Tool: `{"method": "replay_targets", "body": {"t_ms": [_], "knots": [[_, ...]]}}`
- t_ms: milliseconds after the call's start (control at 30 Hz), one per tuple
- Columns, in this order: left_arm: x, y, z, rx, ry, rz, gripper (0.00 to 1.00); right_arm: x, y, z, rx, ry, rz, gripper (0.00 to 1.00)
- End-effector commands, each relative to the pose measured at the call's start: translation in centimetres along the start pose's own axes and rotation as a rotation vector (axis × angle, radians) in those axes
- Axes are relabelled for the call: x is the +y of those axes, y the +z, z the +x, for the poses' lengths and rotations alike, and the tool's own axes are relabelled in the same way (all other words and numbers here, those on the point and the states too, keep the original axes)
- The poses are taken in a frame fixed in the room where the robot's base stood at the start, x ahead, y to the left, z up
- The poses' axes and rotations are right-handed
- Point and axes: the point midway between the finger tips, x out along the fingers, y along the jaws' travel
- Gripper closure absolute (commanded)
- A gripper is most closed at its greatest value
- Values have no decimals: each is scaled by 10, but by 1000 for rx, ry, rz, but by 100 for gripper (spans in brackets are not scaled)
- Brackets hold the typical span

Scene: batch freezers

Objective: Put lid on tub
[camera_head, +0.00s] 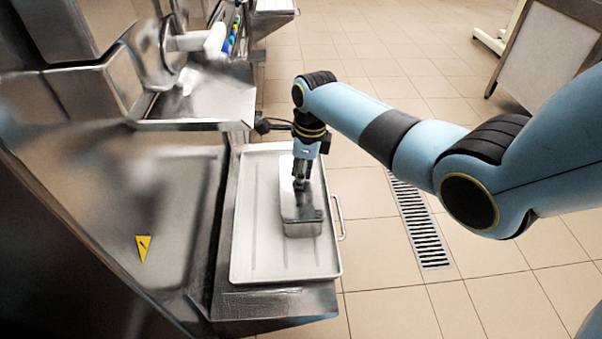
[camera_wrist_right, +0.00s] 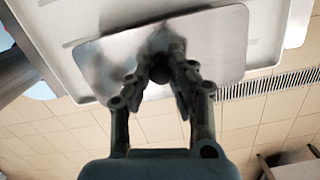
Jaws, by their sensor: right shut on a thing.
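A steel tub (camera_head: 303,228) stands on the white tray, to the right of the tray's middle in the head view. My right gripper (camera_head: 302,186) points down over it. In the right wrist view the gripper (camera_wrist_right: 166,76) is shut on the small dark knob of the flat metal lid (camera_wrist_right: 218,45), which has rounded corners. The lid lies over the tub and looks roughly lined up with it. The gripper and arm hide part of the lid and tub, so I cannot tell whether the lid rests on the rim. My left gripper is not in view.
The white tray (camera_head: 257,225) has free room left of the tub and a handle on its right side. The steel freezer body (camera_head: 150,190) with a yellow warning label (camera_head: 143,246) stands at the left. A floor drain (camera_head: 420,225) runs through the tiles at the right.

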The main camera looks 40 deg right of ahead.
Motion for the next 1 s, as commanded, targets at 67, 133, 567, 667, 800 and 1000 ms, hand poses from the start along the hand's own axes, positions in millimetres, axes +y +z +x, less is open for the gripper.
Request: {"method": "replay_targets", "body": {"t_ms": [67,133,567,667,800,1000], "knots": [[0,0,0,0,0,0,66,0,0,0,0,0,0,100],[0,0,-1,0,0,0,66,0,0,0,0,0,0,100],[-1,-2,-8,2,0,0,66,1,0,-1,0,-1,8,100],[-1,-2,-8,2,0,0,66,1,-1,0,0,-1,8,100],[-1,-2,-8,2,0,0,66,1,-1,0,0,-1,8,100],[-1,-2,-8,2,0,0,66,1,-1,0,0,-1,8,100]]}}
